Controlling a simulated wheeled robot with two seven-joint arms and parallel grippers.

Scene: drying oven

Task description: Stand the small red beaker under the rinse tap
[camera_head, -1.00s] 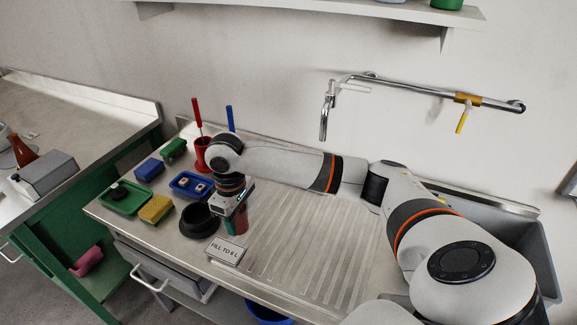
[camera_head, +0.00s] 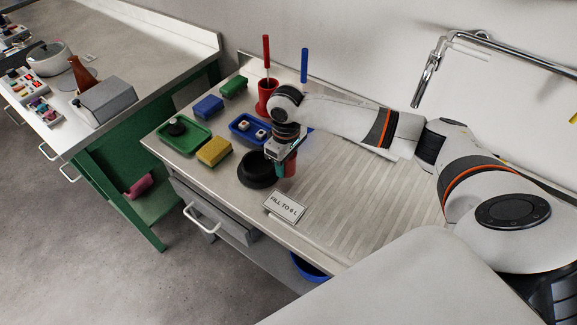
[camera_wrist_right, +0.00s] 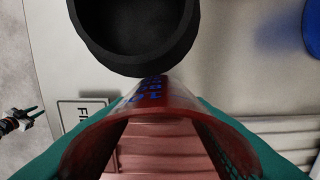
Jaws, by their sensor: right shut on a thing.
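The small red beaker (camera_head: 291,168) is in my right gripper (camera_head: 287,157), just right of a black round bowl (camera_head: 258,170) on the counter. In the right wrist view the beaker (camera_wrist_right: 150,102) is translucent red with blue markings, its rim between the teal fingers. I cannot tell whether its base touches the counter. The rinse tap (camera_head: 428,80), a chrome spout on a wall pipe, hangs at the upper right, well away from the beaker. A small dark and white shape at the left edge of the wrist view may be my left gripper (camera_wrist_right: 20,121); its jaws are unclear.
A "FILL TO" sign (camera_head: 284,206) stands in front of the beaker. The ribbed drainboard (camera_head: 350,200) to the right is bare. A red cup (camera_head: 267,96), blue tray (camera_head: 243,123), yellow sponge (camera_head: 214,152) and green tray (camera_head: 171,142) stand behind and left.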

